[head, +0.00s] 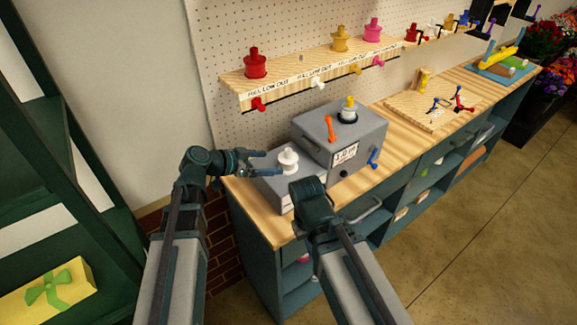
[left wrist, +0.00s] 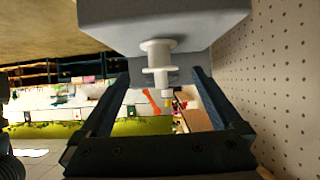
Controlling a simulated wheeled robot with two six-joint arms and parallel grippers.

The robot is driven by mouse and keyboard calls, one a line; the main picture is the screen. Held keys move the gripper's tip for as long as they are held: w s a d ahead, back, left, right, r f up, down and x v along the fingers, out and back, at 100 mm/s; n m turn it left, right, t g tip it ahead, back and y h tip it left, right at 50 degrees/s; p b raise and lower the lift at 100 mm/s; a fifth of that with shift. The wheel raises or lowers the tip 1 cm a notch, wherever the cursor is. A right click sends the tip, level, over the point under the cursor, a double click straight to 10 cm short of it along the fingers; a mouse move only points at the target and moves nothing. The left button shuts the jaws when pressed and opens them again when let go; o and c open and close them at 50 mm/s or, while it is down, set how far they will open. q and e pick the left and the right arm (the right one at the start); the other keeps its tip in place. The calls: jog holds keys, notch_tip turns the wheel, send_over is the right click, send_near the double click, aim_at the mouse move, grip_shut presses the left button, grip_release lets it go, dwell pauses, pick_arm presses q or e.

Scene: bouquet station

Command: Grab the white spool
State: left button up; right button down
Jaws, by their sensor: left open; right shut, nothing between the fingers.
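The white spool (head: 288,160) stands upright on the low front part of a grey machine. My left gripper (head: 276,163) is open, reaching in from the left, with its fingertips close beside the spool. In the left wrist view the white spool (left wrist: 157,62) shows between the two spread fingers of the left gripper (left wrist: 160,78), near their tips; I cannot tell whether either finger touches it. My right gripper (head: 308,192) is in front of the machine, to the right of the spool; its fingers are mostly hidden behind its own wrist.
The grey machine (head: 345,128) has an orange lever (head: 331,127) and a yellow spool (head: 349,104) on top. A shelf (head: 300,80) with red, yellow and pink spools hangs behind. The wooden counter (head: 400,150) continues right, with a wooden board (head: 425,108) on it.

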aim_at(283, 161)
pick_arm(q)
jog(key=shift+b+x, duration=0.55)
jog(key=shift+x, duration=1.3)
pick_arm(e)
jog(key=shift+f, duration=0.9)
pick_arm(q)
jog(key=b+x, duration=0.2)
jog(key=x, duration=0.3)
jog(key=shift+w+d+r, duration=0.1)
jog(key=shift+d+r, duration=0.05)
jog(key=shift+d, duration=0.05)
pick_arm(e)
notch_tip(283, 161, down, 2)
